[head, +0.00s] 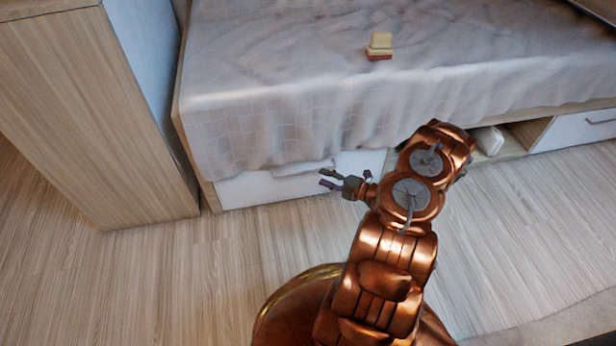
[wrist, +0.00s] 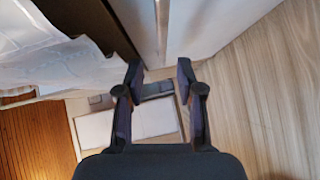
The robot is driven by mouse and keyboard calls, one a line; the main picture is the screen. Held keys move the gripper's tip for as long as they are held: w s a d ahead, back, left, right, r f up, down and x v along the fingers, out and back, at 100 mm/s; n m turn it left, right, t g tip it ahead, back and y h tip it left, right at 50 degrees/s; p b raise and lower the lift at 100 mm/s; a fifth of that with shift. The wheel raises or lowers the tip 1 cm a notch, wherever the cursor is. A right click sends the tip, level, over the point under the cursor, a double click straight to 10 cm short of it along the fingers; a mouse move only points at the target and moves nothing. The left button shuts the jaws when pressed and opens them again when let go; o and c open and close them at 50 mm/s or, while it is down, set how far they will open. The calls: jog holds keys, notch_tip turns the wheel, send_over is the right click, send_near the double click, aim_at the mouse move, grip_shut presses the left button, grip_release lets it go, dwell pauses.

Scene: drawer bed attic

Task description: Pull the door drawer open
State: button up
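A white drawer front (head: 265,190) is under the left part of the bed, partly covered by the hanging blanket and my arm. I see no handle on its visible part. A second white drawer front (head: 575,130) with a handle (head: 600,121) is at the far right. Both look shut in the head view. My gripper (head: 327,179) is in front of the left drawer front, pointing left, with its fingers apart. In the wrist view, the fingers (wrist: 159,76) are spread, with nothing visibly held. I cannot tell whether they touch the drawer.
A wooden cabinet (head: 75,120) stands at the left, close to the bed. The blanket (head: 280,100) hangs over the bed's edge. Small stacked blocks (head: 379,46) lie on the bed. An open compartment holds a white object (head: 489,141). The wooden floor (head: 180,290) is clear in front.

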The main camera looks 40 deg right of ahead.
aim_at(308, 172)
jog(key=shift+b+x, duration=1.45)
jog(key=shift+x, duration=2.4)
jog(key=shift+d+f, duration=0.1)
jog(key=shift+f, duration=0.05)
grip_shut()
